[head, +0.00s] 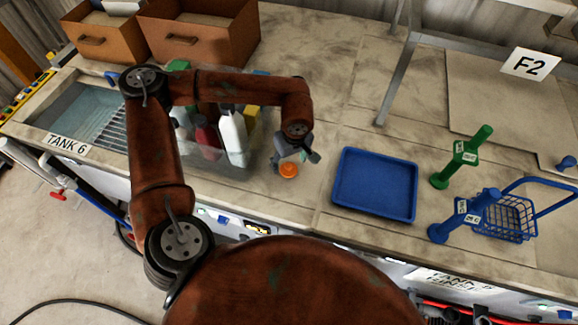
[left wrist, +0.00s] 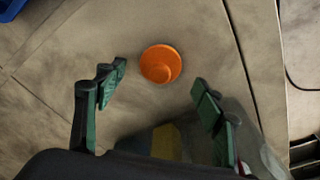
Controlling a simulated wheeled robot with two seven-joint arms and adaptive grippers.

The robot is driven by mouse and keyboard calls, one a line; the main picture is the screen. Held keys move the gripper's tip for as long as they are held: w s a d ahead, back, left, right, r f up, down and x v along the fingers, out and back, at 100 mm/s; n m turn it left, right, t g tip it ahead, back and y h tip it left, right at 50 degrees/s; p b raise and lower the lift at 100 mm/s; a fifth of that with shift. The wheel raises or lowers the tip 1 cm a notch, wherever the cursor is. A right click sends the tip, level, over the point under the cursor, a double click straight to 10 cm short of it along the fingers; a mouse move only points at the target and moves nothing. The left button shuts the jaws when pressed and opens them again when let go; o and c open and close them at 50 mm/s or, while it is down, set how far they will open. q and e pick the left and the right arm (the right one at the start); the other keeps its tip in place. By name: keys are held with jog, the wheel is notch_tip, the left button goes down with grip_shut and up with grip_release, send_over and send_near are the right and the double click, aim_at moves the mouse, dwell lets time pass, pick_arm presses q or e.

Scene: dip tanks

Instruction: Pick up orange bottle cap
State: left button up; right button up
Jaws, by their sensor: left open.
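The orange bottle cap (head: 288,170) lies on the worktop, left of the blue tray. It also shows in the left wrist view (left wrist: 160,64), just beyond the fingertips and roughly between their lines. My left gripper (head: 296,157) is open and empty, close above the cap in the head view. In the left wrist view its two green-padded fingers (left wrist: 160,82) are spread wide, and the cap is touched by neither. My right gripper is not in view.
A clear bin (head: 262,150) with several bottles stands left of the cap. The blue tray (head: 375,184) lies to its right. A green-handled tool (head: 462,157), a blue-handled tool (head: 465,215) and a blue wire basket (head: 508,218) are further right. Bare worktop surrounds the cap.

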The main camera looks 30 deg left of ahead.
aim_at(289, 165)
pick_arm(q)
jog(key=shift+w+a+f, duration=0.1)
jog(key=shift+a+f, duration=0.05)
jog(key=shift+f, duration=0.6)
jog(key=shift+w+a+f, duration=0.1)
jog(key=shift+f, duration=0.65)
jog(key=c, duration=0.9)
jog(key=shift+c, duration=0.2)
